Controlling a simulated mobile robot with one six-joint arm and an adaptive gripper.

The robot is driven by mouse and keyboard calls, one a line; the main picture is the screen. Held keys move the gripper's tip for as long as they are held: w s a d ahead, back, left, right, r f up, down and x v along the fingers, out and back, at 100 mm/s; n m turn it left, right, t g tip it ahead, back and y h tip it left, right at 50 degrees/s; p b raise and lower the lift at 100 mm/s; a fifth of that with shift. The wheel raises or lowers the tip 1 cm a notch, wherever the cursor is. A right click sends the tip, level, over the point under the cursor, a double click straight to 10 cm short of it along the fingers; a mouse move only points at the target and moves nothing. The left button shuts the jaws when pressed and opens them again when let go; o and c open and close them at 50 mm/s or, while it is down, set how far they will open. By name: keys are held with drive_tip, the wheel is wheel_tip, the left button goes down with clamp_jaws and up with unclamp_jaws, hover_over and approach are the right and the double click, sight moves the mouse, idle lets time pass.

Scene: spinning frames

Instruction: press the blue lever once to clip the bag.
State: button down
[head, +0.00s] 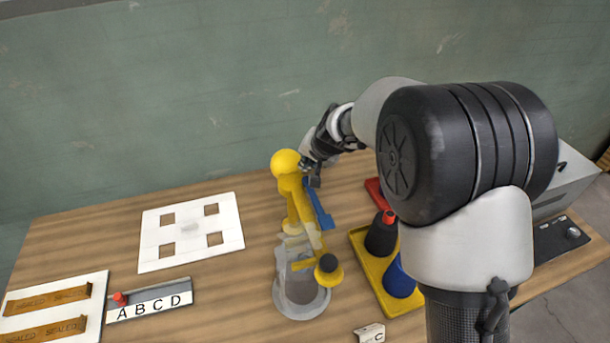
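The blue lever (321,212) is a narrow blue bar along the right side of a yellow stand (293,195) with a round yellow top. My gripper (313,179) is at the upper end of the lever, just right of the yellow ball. I cannot tell whether it touches the lever, and its fingers are too small and dark to show whether they are open or shut.
A yellow tray (372,275) with a dark cone and a blue cone stands to the right, partly behind my arm. A white board with square holes (190,232), a lettered strip (150,302) and a "SEALED" board (98,290) lie left. A grey box (565,180) is far right.

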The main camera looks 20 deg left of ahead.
drive_tip(key=shift+f+b, duration=0.5)
drive_tip(key=shift+b, duration=0.1)
drive_tip(key=shift+s+d+f, duration=0.1)
drive_tip(key=shift+f, duration=0.05)
idle(0.5)
drive_tip(key=shift+s+d+f+b, duration=0.1)
drive_tip(key=shift+s+f+b, duration=0.15)
drive_tip(key=shift+f+b, duration=0.35)
drive_tip(key=shift+s+d+f+b, duration=0.1)
drive_tip(key=shift+s+f+b, duration=0.1)
drive_tip(key=shift+f+b, duration=0.35)
idle(0.4)
drive_tip(key=shift+r, duration=0.2)
idle(0.4)
drive_tip(key=shift+w+a+r+p, duration=0.25)
drive_tip(key=shift+r+p, duration=0.25)
drive_tip(key=shift+p, duration=0.2)
drive_tip(key=shift+r, duration=0.1)
drive_tip(key=r+p, duration=0.4)
drive_tip(key=r, duration=0.1)
drive_tip(key=shift+w+a+r+p, duration=0.25)
drive_tip(key=shift+w+p, duration=0.15)
